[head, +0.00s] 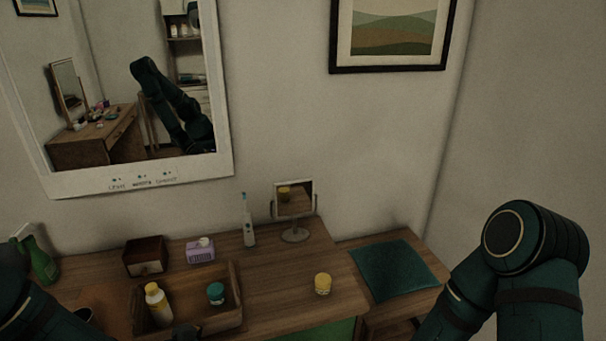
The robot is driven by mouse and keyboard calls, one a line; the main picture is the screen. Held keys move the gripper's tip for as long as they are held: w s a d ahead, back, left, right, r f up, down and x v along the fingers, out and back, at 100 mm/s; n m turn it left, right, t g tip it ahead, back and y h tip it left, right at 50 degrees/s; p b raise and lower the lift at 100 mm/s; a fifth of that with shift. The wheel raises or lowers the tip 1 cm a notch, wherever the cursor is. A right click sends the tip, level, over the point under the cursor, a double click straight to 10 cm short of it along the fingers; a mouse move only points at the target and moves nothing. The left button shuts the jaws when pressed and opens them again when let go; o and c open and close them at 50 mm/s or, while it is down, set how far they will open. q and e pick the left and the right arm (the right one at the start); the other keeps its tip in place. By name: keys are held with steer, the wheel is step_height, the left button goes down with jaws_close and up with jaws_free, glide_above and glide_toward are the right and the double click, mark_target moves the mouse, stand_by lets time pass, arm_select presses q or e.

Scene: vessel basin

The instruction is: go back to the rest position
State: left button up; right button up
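My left arm shows only as a dark teal link at the lower left edge; no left gripper fingers can be made out. My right arm shows as large dark teal links at the lower right; its gripper is outside the picture. A small dark shape at the tray's front edge is too unclear to name. On the wooden table (285,277), a wooden tray (236,284) holds a white bottle with a yellow cap (158,304) and a teal-lidded jar (215,293).
A yellow jar (323,284), small mirror (295,213), electric toothbrush (248,226), purple-white box (201,252), dark wooden box (146,257) and green bottle (42,262) stand on the table. A teal-cushioned seat (393,270) is at right. A large mirror (225,130) hangs behind.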

arm_select(q)
steer(key=s+d+f+n+g+y+b, duration=0.1)
steer(key=s+d+f+n+g, duration=0.2)
steer(key=f, duration=0.5)
steer(key=s+d+f+n+g+y+b, duration=0.1)
steer(key=s+d+f+n+g, duration=0.2)
steer(key=f, duration=0.5)
steer(key=s+d+n, duration=0.1)
steer(key=s+d, duration=0.1)
steer(key=d, duration=0.1)
steer(key=shift+f+g+y, duration=0.15)
steer(key=shift+g+y, duration=0.15)
steer(key=shift+g, duration=0.1)
